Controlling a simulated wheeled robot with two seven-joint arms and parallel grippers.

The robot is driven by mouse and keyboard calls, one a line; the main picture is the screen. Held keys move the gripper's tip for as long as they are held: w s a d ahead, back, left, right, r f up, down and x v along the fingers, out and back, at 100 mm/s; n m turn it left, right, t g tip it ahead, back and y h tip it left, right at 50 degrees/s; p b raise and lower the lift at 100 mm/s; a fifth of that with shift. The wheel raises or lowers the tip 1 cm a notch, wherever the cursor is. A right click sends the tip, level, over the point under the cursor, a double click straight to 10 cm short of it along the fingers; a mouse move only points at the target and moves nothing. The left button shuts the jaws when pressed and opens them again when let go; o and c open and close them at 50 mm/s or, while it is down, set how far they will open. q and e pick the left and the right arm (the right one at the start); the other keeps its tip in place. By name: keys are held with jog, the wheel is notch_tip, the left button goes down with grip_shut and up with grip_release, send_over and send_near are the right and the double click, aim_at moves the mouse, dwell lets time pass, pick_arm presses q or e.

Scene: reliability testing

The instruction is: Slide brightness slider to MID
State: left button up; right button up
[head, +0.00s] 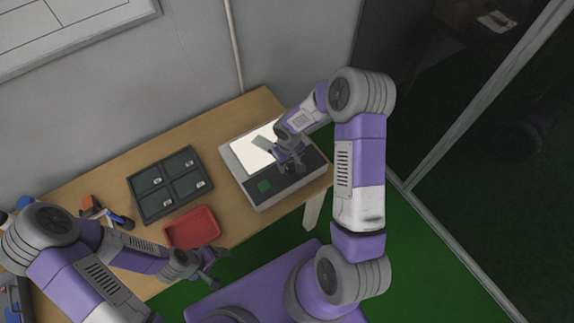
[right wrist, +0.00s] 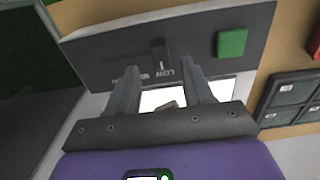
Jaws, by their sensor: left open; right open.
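The control box (head: 262,198) stands at the table's right end, with a bright white screen and a dark front panel. The slider appears nearer the LOW end. My right gripper (right wrist: 160,70) is open over the panel, its fingertips on either side of the slider; contact cannot be told. It hides the slider in the head view (head: 291,166). My left gripper (head: 216,267) is open and empty near the table's front edge.
A green square button (right wrist: 231,42) sits on the panel beside the slot. A red tray (head: 192,228) and a dark compartment tray (head: 171,185) are left of the box. Small tools (head: 105,213) lie farther left. A wall runs behind the table (head: 230,110).

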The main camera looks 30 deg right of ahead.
aim_at(289, 170)
notch_tip(289, 170, down, 5)
dwell(0.3)
